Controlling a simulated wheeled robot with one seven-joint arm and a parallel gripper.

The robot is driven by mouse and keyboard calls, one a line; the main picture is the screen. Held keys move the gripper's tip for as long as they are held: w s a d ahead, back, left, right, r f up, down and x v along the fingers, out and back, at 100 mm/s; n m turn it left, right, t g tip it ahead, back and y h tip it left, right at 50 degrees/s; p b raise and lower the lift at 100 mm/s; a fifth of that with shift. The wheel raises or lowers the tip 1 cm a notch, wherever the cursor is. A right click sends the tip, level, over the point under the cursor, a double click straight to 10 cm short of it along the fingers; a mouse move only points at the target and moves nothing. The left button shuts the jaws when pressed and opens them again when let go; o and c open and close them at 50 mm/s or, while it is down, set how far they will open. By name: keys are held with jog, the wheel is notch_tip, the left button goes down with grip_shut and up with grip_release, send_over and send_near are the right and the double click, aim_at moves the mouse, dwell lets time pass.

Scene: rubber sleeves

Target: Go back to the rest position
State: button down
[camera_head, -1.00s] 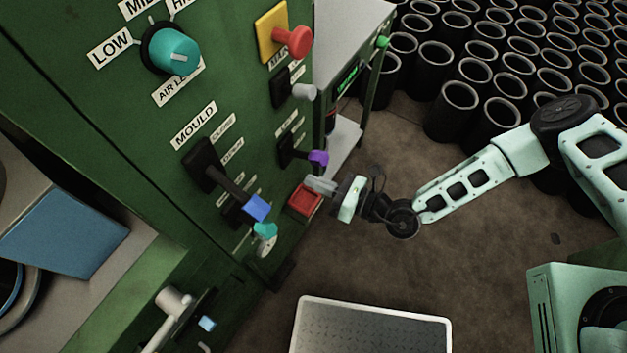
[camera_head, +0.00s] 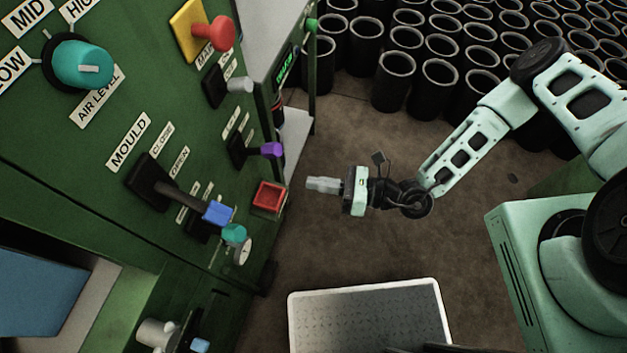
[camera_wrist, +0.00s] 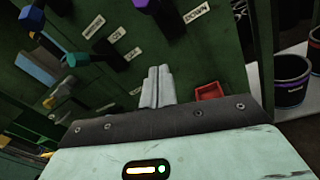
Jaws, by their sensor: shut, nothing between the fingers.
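My gripper (camera_head: 322,185) is shut and empty in the head view. It points left at the green control panel (camera_head: 115,205), with a gap of bare floor showing between its tips and the red square button (camera_head: 268,197). In the wrist view my closed fingers (camera_wrist: 157,87) stand together at the centre, in front of the panel. The red square button (camera_wrist: 209,92) shows just right of the fingers there. My arm reaches in from the right side of the head view.
The panel carries a teal knob (camera_head: 84,63), a red knob (camera_head: 221,33), a purple-tipped lever (camera_head: 271,150) and a blue-tipped mould lever (camera_head: 217,213). A grey tray (camera_head: 365,315) lies below my gripper. Several black sleeves (camera_head: 438,88) stand at the back. Brown floor lies open between.

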dwell(0.4)
jog(key=s+d+r+n+g+h, duration=0.1)
jog(key=s+d+r+n+h, duration=0.2)
jog(key=r+n, duration=0.7)
jog(key=s+d+r+n+g+h, duration=0.2)
jog(key=s+d+r+n+h, duration=0.1)
jog(key=r+n+h, duration=0.5)
jog(key=s+d+r+n+g+h, duration=0.1)
jog(key=s+d+r+n+h, duration=0.2)
jog(key=r+n, duration=0.9)
jog(key=d+n+h, duration=0.1)
jog(key=n+h, duration=0.1)
jog(key=shift+s+r+n+g+h, duration=0.15)
jog(key=shift+r+n+g+h, duration=0.15)
jog(key=shift+r+n, duration=0.1)
jog(key=shift+a, duration=0.15)
